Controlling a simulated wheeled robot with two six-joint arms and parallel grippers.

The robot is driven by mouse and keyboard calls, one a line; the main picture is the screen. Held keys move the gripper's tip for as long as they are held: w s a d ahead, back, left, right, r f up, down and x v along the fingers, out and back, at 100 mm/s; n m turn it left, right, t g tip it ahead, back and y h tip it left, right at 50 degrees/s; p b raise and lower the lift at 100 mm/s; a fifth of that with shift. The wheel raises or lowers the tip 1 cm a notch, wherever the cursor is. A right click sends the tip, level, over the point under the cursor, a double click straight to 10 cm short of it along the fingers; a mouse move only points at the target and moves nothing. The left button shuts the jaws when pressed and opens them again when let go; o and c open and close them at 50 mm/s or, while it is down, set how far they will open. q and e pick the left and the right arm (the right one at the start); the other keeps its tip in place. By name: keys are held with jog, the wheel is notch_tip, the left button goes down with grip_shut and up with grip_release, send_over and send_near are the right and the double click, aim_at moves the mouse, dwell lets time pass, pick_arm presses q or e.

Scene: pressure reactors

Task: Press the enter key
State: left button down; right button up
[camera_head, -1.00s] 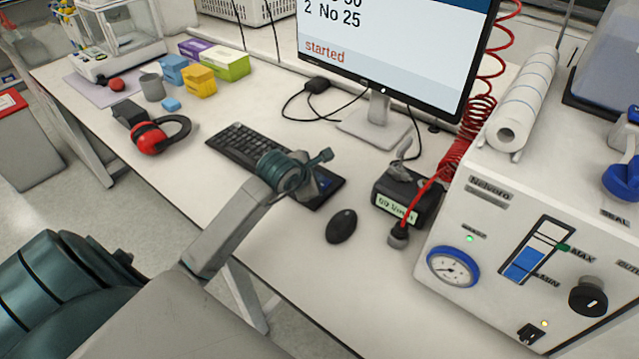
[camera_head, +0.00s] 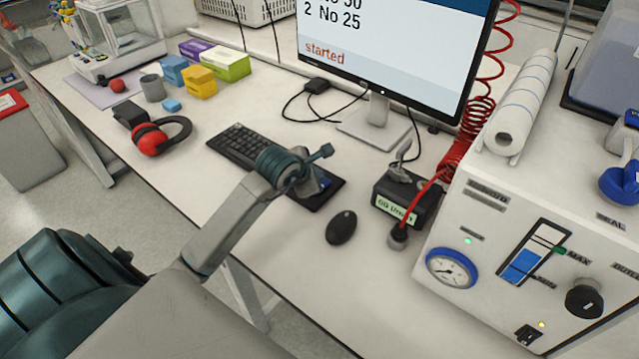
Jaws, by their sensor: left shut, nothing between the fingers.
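A black keyboard (camera_head: 240,148) lies on the white bench in front of the monitor. My left arm comes in from the lower left and its wrist covers the middle and right part of the keyboard. My left gripper (camera_head: 326,151) is shut and empty, its tip over the keyboard's right side toward the monitor. The enter key is hidden behind my wrist or too small to make out. I cannot tell whether the gripper touches any key. The monitor (camera_head: 390,50) reads "2 No 25" and "started". My right gripper is not in view.
A black mouse (camera_head: 341,228) lies right of the keyboard. A black device (camera_head: 405,200) with a red coiled hose stands beside the reactor panel (camera_head: 480,290) at the right. Red ear defenders (camera_head: 155,138) and small coloured boxes (camera_head: 225,66) are at the left.

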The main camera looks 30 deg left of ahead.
pick_arm(q)
jog(key=shift+r+p, duration=1.3)
jog(key=shift+r, duration=1.2)
jog(key=shift+f, duration=0.1)
